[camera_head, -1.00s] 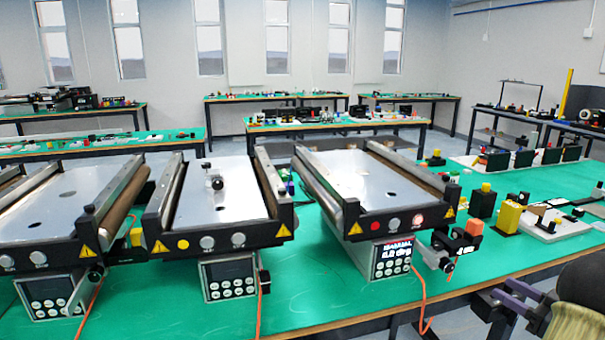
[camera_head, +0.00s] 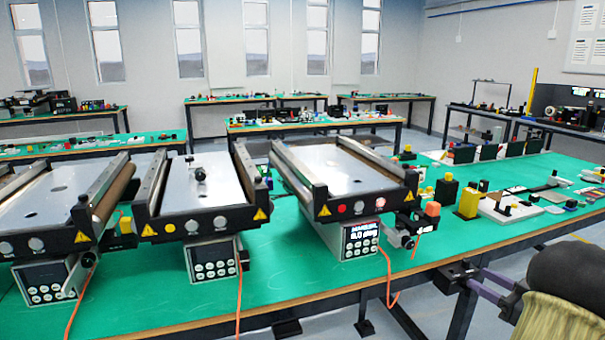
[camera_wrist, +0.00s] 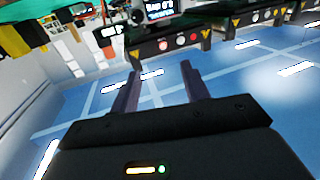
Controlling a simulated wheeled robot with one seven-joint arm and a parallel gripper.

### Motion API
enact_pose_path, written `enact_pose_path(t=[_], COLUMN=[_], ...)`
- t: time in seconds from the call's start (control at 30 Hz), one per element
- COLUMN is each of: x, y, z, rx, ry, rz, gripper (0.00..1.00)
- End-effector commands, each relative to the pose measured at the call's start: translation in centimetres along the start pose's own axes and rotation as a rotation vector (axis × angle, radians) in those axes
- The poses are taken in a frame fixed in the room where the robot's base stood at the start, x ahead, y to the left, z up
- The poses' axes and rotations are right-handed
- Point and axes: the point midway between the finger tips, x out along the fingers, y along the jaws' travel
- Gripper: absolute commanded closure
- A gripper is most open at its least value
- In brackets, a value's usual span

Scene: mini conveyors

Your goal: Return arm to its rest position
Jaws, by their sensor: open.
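My gripper (camera_head: 468,278) is at the lower right in the head view, in front of the near edge of the green table (camera_head: 290,295). In the wrist view my gripper (camera_wrist: 158,78) shows two purple-grey fingers standing apart with nothing between them. Below and beyond the fingers is blue floor (camera_wrist: 230,85) with pale lines. The dark and olive part at the lower right of the head view is my own arm.
Three mini conveyors, left (camera_head: 50,200), middle (camera_head: 205,185) and right (camera_head: 345,170), stand on the table. Orange cables hang over its front edge. A yellow block (camera_head: 469,203) and small parts lie to the right. Floor is open at the front right.

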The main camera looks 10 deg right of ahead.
Motion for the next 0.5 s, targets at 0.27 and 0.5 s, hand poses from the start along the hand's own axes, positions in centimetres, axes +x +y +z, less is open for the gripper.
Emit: enact_pose_path(t=[0.27,0.5], x=[3.9,8.4], y=[0.1,-0.2], z=[-0.5,-0.9], rx=[-0.045,-0.083], ry=[-0.029,-0.08], rz=[0.082,0.196], gripper=[0.54,0.54])
